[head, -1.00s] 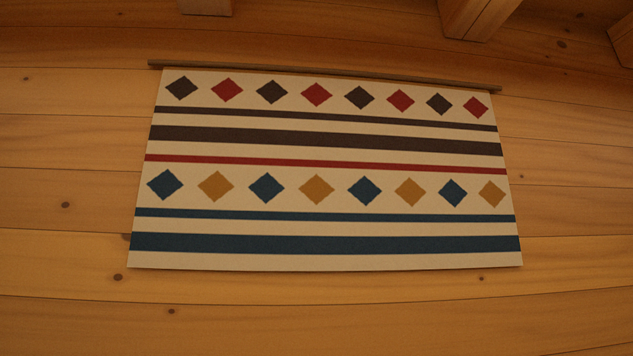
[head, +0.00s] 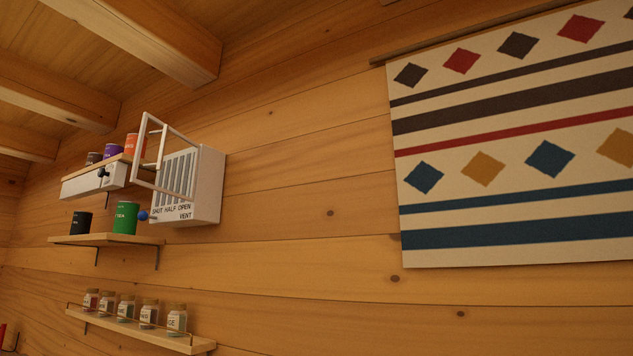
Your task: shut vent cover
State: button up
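A white vent box (head: 207,190) is mounted on the log wall, left of the middle in the head view. Its front has upright slats (head: 177,174) with dark gaps between them. A blue knob (head: 142,216) shows at the box's lower left, close to a green tea tin. I cannot tell how the knob joins the vent. My gripper is not in view.
Left of the vent, an upper shelf carries several tins, with a white unit (head: 85,183) at its front. A lower shelf (head: 100,240) holds a black tin (head: 81,223) and the green tin (head: 125,218). Below, a railed shelf (head: 150,335) holds several jars. A patterned hanging (head: 520,225) is at right.

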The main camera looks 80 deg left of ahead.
aim_at(145, 116)
jog(key=u, duration=3.15)
jog(key=k, duration=1.2)
jog(key=u, duration=0.4)
jog(key=i, duration=1.6)
jog(key=z, duration=0.7)
